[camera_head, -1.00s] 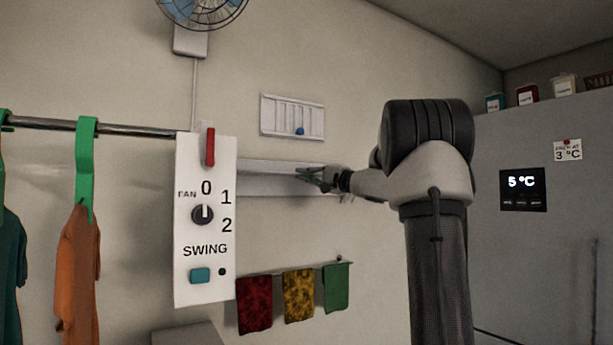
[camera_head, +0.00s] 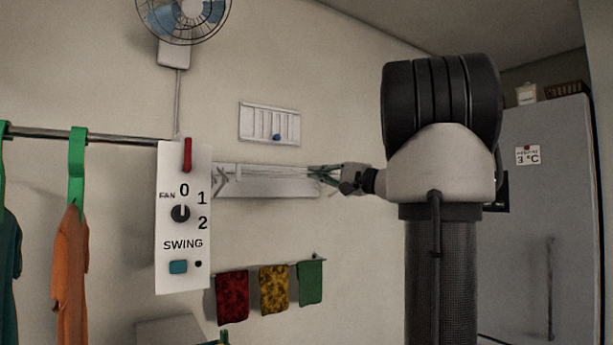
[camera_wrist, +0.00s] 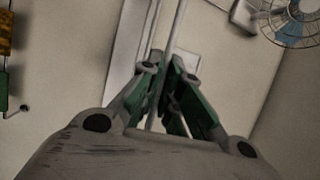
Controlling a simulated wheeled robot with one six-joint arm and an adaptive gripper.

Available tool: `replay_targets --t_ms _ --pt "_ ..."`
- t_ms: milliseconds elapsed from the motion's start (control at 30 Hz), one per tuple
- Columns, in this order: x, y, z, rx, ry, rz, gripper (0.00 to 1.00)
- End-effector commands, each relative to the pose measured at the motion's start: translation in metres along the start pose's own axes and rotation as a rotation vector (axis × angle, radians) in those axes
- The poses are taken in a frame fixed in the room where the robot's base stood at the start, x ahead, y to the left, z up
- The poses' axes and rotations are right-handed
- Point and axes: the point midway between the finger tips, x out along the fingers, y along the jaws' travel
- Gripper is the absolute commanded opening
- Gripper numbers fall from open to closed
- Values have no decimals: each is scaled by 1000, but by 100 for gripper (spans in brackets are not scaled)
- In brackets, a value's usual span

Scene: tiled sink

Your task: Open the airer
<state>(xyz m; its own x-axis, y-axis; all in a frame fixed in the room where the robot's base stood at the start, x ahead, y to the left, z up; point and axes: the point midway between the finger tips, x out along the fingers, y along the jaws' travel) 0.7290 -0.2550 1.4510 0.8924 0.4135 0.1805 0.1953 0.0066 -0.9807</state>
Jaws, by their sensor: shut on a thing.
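The airer (camera_head: 265,185) is a long pale unit fixed to the wall behind the fan panel. Its thin front rail stands off from the wall plate, and a folding arm shows at its left end. My gripper (camera_head: 325,174) is at the rail's right end. In the wrist view, the green-padded fingers of my gripper (camera_wrist: 168,78) are closed around the light rail (camera_wrist: 176,25), which runs up and away between them. The exact contact is partly hidden by the fingers.
A fan control panel (camera_head: 184,240) hangs in front on the left, beside a rail with clothes (camera_head: 70,270). Small towels (camera_head: 273,290) hang below the airer. A slatted panel (camera_head: 269,123) is above, a fan (camera_head: 183,12) is upper left, and a fridge (camera_head: 550,220) stands right.

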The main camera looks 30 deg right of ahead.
Motion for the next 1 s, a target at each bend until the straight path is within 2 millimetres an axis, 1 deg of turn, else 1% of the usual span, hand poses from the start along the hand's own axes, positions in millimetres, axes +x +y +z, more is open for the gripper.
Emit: replay_targets --t_ms 33,100,200,300,433,733,767,800,867,1000 --pt "-10 -1 3 -1 3 2 0" --pt "-20 -3 7 -1 3 2 0" --pt "-30 -5 11 1 2 2 0" --pt "-36 -6 15 1 0 2 0" --pt "-39 -7 16 1 0 2 0" --pt "-39 -7 16 1 0 2 0" --pt "-39 -7 16 2 0 2 11" --pt "-39 -7 16 1 0 2 19" --pt "-39 -7 16 1 0 2 28" --pt "-39 -8 16 1 0 1 28"
